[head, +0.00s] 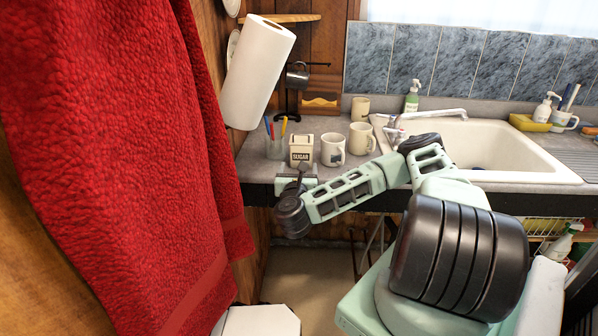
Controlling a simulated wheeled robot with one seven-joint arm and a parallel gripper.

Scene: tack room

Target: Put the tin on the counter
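The tin (301,147) is a small cream box with a dark "SUGAR" label. In the head view it is upright at the counter's left part, near the front edge. My gripper (302,169) is just in front of and below the tin in the picture, pointing toward it. Its fingers are small and mostly hidden, so I cannot tell whether they are open or shut, or whether they touch the tin. The tin's base is partly hidden by the gripper. The grey counter (253,163) runs along the wall under the tin.
Two mugs (333,150) (361,139) stand right of the tin, and a clear pen cup (275,147) stands left. A beige cup (360,109) is behind. A white sink (490,144) fills the right. A red towel (125,150) hangs close at left.

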